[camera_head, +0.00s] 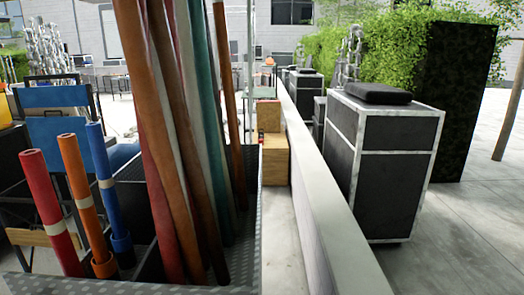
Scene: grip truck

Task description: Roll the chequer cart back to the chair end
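A cart with grey chequer-plate edges (247,272) fills the lower left, close to me. Long rolls (150,130) in brown, red and teal lean upright in its bin. Shorter red (47,205), orange (82,198) and blue (104,180) tubes stand in its left compartments. A blue-backed folding chair (58,125) stands behind the cart at the left, partly hidden by the tubes. The cart's wheels and handle are out of view. Neither of my grippers is in view.
A low pale wall (318,200) runs away from me just right of the cart. Cardboard boxes (275,160) stand ahead beside it. Beyond it are a black silver-edged case (385,175) and a hedge (455,100). Paving (460,230) at the far right is clear.

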